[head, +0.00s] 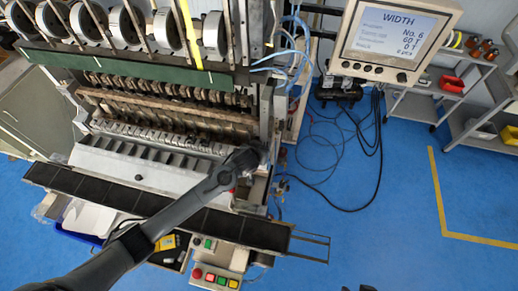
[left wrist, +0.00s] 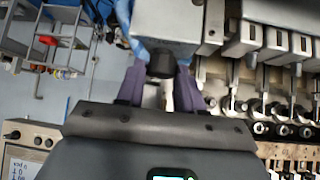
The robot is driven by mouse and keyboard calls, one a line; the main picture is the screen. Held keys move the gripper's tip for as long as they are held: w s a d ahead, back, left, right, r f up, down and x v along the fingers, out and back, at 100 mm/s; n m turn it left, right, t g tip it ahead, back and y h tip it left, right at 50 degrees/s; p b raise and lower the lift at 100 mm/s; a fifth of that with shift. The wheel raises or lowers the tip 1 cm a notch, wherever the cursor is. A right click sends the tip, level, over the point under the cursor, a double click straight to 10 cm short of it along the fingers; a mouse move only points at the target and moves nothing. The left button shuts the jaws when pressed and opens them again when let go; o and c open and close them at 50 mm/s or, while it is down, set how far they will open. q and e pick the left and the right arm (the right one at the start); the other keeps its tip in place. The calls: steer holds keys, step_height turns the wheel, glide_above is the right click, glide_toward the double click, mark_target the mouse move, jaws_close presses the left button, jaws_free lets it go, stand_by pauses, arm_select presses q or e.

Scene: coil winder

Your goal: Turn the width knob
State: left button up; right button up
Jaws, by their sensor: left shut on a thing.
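The width knob, a small black knob (left wrist: 160,66) under a grey metal block, sits between the two dark purple fingers of my left gripper (left wrist: 159,84) in the left wrist view. The fingers are closed on its sides. In the head view my left arm comes in from the lower left and my left gripper (head: 250,160) is at the right end of the winder's front; the knob is hidden there. At the bottom edge of the head view, two small dark tips (head: 367,288) may be my right gripper; too little shows to tell its state.
The coil winder (head: 150,165) fills the left of the head view. A screen (head: 394,36) reading WIDTH stands at the upper right. Cables hang beside the machine. Button boxes (head: 215,277) are below its front rail. Blue floor at the right is mostly clear, with shelves behind.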

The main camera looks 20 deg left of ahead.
arm_select(q)
steer(key=shift+d+n+y, duration=0.15)
steer(key=shift+n+y, duration=0.35)
steer(key=shift+n, duration=0.1)
steer(key=shift+r+n+y, duration=0.1)
steer(key=shift+n+y, duration=0.5)
steer(key=shift+n, duration=0.2)
steer(key=n+y, duration=0.1)
steer(key=n+g+y+p, duration=0.1)
steer(key=shift+w+d+r+n+p, duration=0.1)
steer(key=shift+w+d+n+p, duration=0.1)
steer(key=shift+n+p, duration=0.15)
steer(key=shift+n+g+y+p, duration=0.35)
steer(key=shift+n+g+y, duration=0.25)
steer(key=shift+n, duration=0.35)
steer(key=shift+f, duration=0.2)
steer(key=o, duration=1)
steer(key=shift+s, duration=0.1)
steer(key=shift+o, duration=0.2)
